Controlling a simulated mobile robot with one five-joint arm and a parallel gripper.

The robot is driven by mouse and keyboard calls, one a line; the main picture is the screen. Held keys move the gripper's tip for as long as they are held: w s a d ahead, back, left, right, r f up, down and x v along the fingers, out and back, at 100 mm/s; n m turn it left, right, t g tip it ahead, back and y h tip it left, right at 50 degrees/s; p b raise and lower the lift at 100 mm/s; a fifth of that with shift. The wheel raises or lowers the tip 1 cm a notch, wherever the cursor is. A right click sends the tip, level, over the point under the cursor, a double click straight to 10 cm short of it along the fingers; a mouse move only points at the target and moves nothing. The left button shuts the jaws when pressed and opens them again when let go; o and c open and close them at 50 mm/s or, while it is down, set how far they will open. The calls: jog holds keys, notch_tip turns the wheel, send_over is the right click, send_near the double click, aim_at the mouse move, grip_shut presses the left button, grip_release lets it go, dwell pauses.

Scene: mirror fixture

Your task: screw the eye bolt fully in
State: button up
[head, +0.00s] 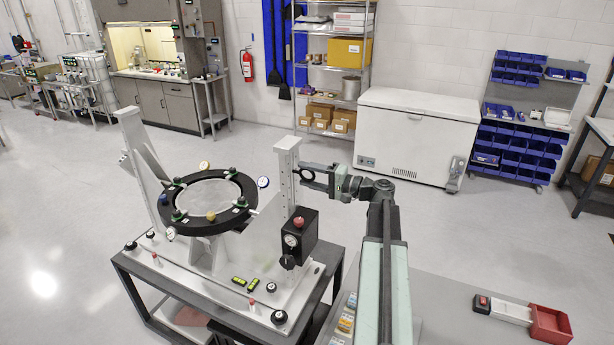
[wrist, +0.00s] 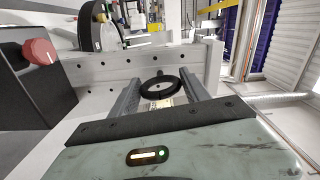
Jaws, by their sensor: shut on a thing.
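The eye bolt (wrist: 160,86) shows as a dark ring between my two fingers in the wrist view. My gripper (wrist: 161,92) is shut on it, with one finger on each side of the ring. In the head view my gripper (head: 310,172) reaches in from the right to the white upright post (head: 286,185) of the mirror fixture. The eye bolt's ring (head: 304,174) is small there, close beside the post.
The black mirror ring (head: 172,212) with clamps stands left of the post. A dark box with a red knob (head: 297,222) juts out below my gripper; the knob also shows in the wrist view (wrist: 39,52). A red bin (head: 551,325) lies on the right bench.

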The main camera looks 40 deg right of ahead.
jog(key=shift+f, duration=0.1)
dwell(0.5)
jog(key=o, duration=1.4)
jog(key=v, duration=0.8)
jog(key=shift+a, duration=0.1)
